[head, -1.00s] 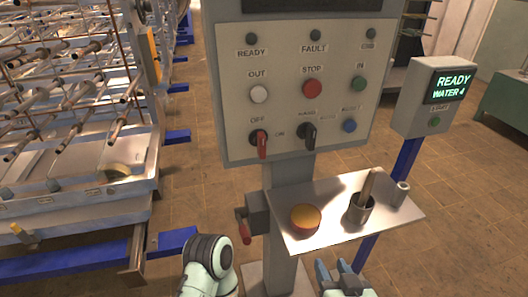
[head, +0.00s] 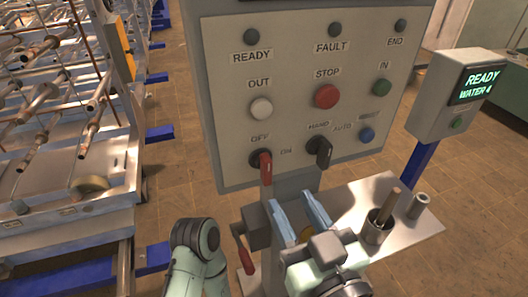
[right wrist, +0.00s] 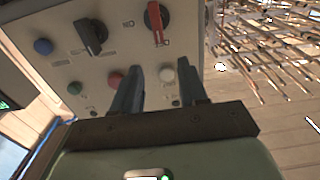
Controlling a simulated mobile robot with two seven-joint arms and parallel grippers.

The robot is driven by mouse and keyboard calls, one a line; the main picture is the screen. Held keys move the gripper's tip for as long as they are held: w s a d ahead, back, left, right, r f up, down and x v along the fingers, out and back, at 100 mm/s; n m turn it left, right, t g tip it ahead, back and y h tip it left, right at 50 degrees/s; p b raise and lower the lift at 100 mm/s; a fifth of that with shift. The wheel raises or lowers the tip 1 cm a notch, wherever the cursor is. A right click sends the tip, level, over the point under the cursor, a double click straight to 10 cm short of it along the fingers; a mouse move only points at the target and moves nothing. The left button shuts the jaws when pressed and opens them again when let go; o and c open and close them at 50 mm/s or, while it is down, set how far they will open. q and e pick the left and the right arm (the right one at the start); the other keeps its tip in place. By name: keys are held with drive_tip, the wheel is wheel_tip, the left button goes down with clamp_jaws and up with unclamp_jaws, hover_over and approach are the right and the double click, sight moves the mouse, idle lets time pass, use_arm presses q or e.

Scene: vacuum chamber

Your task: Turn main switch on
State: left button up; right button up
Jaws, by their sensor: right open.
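The control panel (head: 222,120) faces me. At its lower left is a rotary switch with a red handle (head: 265,168), with OFF printed above it and ON to its right; the handle stands roughly vertical. It also shows at the top of the right wrist view (right wrist: 156,22). My right gripper (head: 293,203) is open and empty, below and slightly right of the red handle, pointing up toward the panel and apart from it. In the right wrist view its two fingers (right wrist: 163,70) stand apart below the red switch. My left gripper is out of view.
Right of the red switch is a black HAND/AUTO switch (head: 320,150). Above are a white button (head: 261,108) and a red STOP button (head: 326,96). A metal shelf (head: 415,235) with cups juts out below right. A red lever (head: 243,250) hangs from a side box (head: 256,222).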

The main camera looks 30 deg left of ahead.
sight(269, 163)
drive_tip(key=b+x, duration=0.1)
drive_tip(key=x, duration=1.1)
drive_tip(key=shift+f, duration=0.1)
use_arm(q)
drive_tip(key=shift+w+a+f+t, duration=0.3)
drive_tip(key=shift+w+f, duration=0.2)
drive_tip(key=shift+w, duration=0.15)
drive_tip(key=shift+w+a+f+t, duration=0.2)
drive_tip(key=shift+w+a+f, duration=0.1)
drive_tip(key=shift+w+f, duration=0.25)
use_arm(e)
clamp_jaws()
